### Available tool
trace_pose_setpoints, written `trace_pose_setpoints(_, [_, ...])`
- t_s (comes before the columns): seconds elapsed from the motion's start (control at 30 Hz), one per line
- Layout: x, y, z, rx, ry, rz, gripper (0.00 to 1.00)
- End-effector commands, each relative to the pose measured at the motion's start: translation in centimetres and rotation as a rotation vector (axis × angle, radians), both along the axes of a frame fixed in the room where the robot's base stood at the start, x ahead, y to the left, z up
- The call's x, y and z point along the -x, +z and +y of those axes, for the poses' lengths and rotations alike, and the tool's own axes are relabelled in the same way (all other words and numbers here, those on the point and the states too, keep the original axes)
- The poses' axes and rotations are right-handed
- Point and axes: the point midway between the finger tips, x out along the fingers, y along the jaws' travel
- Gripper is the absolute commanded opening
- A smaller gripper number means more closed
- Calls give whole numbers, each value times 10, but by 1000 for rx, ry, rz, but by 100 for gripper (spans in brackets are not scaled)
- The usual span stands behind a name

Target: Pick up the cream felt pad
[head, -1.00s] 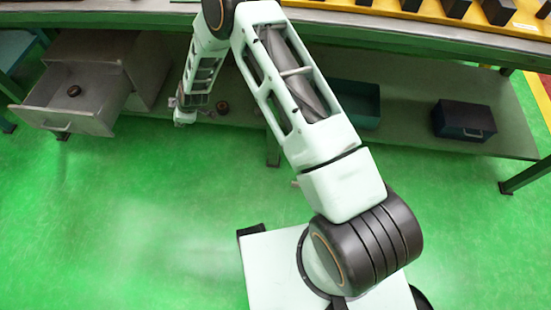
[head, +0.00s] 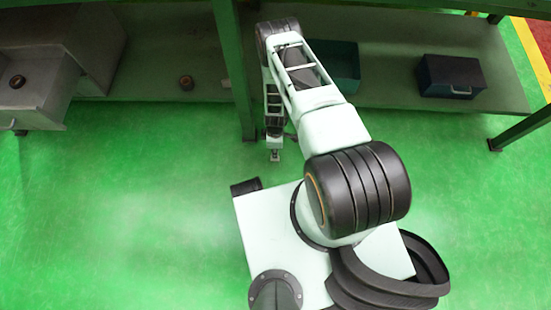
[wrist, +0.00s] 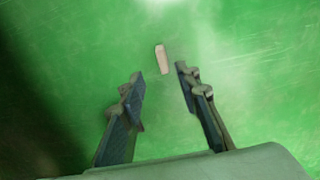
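The cream felt pad (wrist: 162,59) is a small, pale oblong piece lying on the green floor. In the wrist view it lies just beyond my fingertips, roughly in line with the gap between them. My gripper (wrist: 159,80) is open and empty, with its two dark fingers spread apart and pointing toward the pad. In the head view my gripper (head: 275,156) is small and hangs over the floor at the front of the bench. I cannot make out the pad in the head view.
A green bench post (head: 236,75) stands just left of my arm. The lower shelf (head: 400,92) holds a dark blue drawer box (head: 451,76), a teal bin (head: 338,62) and a dark ring (head: 187,82). An open grey drawer (head: 30,90) is at the left. The floor around is clear.

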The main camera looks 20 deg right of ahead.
Motion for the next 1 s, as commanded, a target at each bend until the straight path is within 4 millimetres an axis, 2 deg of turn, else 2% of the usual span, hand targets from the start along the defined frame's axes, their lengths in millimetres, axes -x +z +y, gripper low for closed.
trace_pose_setpoints(0.03, [0,-9,0,0,1,0,30])
trace_pose_setpoints(0.23, [1,-23,1,-1,1,0,30])
trace_pose_setpoints(0.5, [5,-62,2,-1,1,-1,30])
trace_pose_setpoints(0.83, [4,-66,2,-1,0,-1,30])
trace_pose_setpoints(1.0, [4,-66,2,-1,0,-1,12])
